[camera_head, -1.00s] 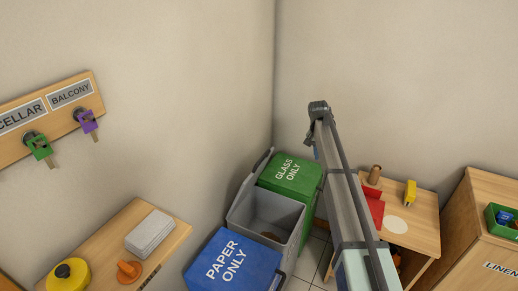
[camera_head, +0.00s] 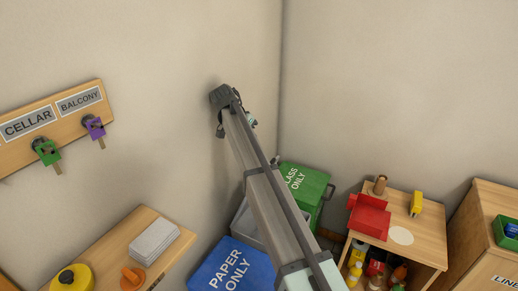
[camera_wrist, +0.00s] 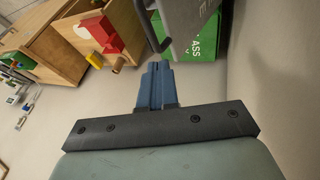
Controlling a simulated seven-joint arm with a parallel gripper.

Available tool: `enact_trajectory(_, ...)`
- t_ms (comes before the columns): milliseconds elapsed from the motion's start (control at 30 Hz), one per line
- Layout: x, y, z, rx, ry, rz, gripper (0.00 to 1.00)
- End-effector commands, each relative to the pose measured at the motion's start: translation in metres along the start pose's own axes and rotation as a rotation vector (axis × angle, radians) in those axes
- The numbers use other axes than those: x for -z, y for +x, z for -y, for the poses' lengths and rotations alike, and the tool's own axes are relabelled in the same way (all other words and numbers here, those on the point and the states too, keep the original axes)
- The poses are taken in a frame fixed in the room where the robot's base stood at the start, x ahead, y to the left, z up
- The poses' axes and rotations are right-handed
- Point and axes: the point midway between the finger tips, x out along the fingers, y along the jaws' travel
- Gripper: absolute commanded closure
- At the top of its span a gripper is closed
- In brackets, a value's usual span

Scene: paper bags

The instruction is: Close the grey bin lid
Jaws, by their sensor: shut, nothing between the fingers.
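The grey bin (camera_head: 243,222) stands between the blue and green bins, with its top open. My arm covers most of it in the head view, and its raised lid is hidden there. In the wrist view a grey panel with a dark edge (camera_wrist: 190,28), which looks like the raised lid, stands in front of the green bin. My gripper (camera_wrist: 157,70) is shut and empty, with its blue fingers pointing toward the green bin's lid just below the grey panel. I cannot tell the exact gap; no contact is clear.
The blue PAPER ONLY bin (camera_head: 230,268) is in front and the green GLASS ONLY bin (camera_head: 305,185) behind, both with lids down. A wall rises close on the left. A wooden shelf unit (camera_head: 427,235) with a red box (camera_head: 370,222) stands right.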

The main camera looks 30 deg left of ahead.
Motion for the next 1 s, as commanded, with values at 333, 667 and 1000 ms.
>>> enact_trajectory(333, -0.001, 0.053, -0.001, -0.001, -0.001, 0.003, 1.00)
enact_trajectory(667, 0.000, 0.089, -0.001, 0.001, -0.001, 0.002, 1.00)
enact_trajectory(1000, 0.000, 0.095, -0.001, 0.001, -0.001, 0.001, 1.00)
